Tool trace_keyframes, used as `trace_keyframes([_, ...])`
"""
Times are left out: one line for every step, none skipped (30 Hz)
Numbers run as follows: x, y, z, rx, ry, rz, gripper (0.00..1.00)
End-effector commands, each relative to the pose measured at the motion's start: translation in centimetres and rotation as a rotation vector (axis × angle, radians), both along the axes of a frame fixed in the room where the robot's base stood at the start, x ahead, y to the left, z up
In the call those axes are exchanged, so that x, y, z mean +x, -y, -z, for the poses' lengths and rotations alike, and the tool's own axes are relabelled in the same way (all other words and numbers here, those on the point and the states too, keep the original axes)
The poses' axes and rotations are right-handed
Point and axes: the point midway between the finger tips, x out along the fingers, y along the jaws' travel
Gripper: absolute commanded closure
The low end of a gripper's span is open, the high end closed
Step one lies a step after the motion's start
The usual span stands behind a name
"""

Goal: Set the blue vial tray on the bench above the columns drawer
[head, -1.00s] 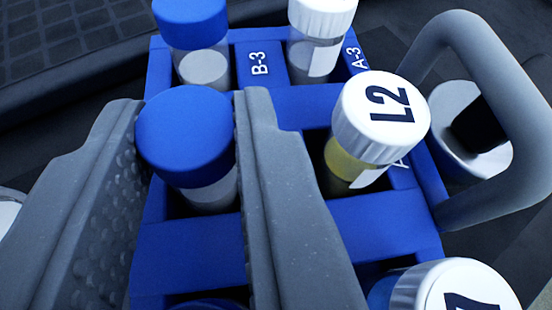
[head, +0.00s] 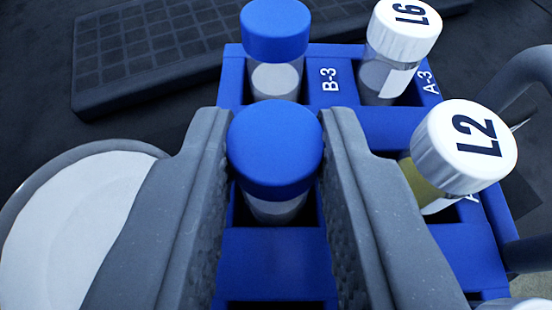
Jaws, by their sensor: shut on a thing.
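The blue vial tray (head: 275,250) fills the middle and right of the head view. It has slots marked B-3 and A-3. Blue-capped vials stand in its left row, one at the back (head: 274,40) and one nearer (head: 274,160). White-capped vials marked L6 (head: 402,40) and L2 (head: 465,150) stand in its right row. The exact contact points are hidden. The bench and the columns drawer cannot be made out.
A dark mat with a square grid (head: 150,50) lies behind at the upper left. A round white-topped thing with a grey rim (head: 75,225) is at the left, close to my left finger. A grey loop handle (head: 530,80) is beside the tray at the right edge.

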Motion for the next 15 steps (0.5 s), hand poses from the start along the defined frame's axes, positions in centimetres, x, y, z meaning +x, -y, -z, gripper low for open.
trace_keyframes([-1.0,0.0,-0.3,0.000,-0.001,-0.001,1.00])
trace_keyframes([-1.5,0.0,-0.4,0.000,-0.001,-0.001,1.00])
trace_keyframes([-2.3,-0.1,-0.5,0.000,-0.001,-0.001,1.00])
trace_keyframes([-2.9,-0.1,-0.5,0.000,-0.001,-0.001,1.00])
trace_keyframes([-3.6,-0.1,-0.5,0.000,-0.001,-0.001,1.00])
trace_keyframes([-4.4,-0.1,-0.6,0.000,-0.001,-0.002,1.00])
trace_keyframes([-5.0,-0.1,-0.8,0.000,0.000,-0.002,1.00])
trace_keyframes([-5.6,-0.1,-0.9,0.000,0.000,-0.002,1.00])
trace_keyframes([-6.5,-0.1,-0.9,0.000,-0.002,-0.002,1.00])
trace_keyframes([-7.1,-0.1,-0.9,0.000,-0.002,-0.002,1.00])
trace_keyframes([-7.3,-0.1,-0.7,-0.001,0.003,-0.004,1.00])
trace_keyframes([-7.7,-0.1,-0.6,-0.001,0.003,-0.004,1.00])
trace_keyframes([-8.0,-0.1,-0.6,0.000,0.004,-0.003,1.00])
trace_keyframes([-8.3,-0.1,-0.6,0.000,0.005,-0.003,1.00])
trace_keyframes([-8.7,-0.1,-0.7,-0.001,0.006,-0.002,1.00])
